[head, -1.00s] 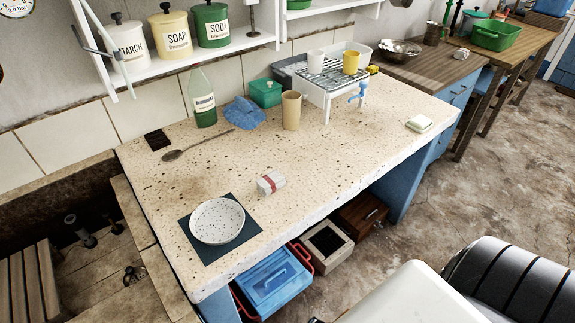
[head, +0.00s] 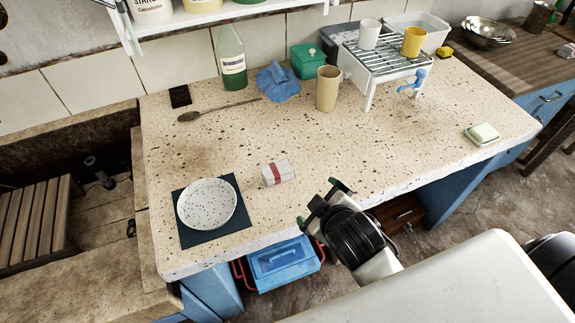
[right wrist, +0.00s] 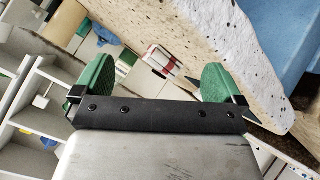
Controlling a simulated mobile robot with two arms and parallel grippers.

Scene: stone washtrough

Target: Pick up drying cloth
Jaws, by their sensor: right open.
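A small white folded bundle with a red stripe (head: 277,172), perhaps the drying cloth, lies on the speckled stone top (head: 215,140), right of the plate. It also shows between the fingers in the right wrist view (right wrist: 161,58), beyond the tips. A crumpled blue cloth (head: 277,82) lies farther back, between the green bottle and the green box; I cannot tell for certain which is the drying cloth. My right gripper (head: 321,204) is open and empty near the front edge, right of and nearer than the striped bundle, apart from it. My left gripper is out of view.
A speckled plate (head: 207,204) rests on a dark mat (head: 192,235). A tan cup (head: 327,90), a green bottle (head: 232,60) and a rack (head: 385,58) with cups stand behind. A spoon (head: 215,110) lies back left. The top around the striped bundle is clear.

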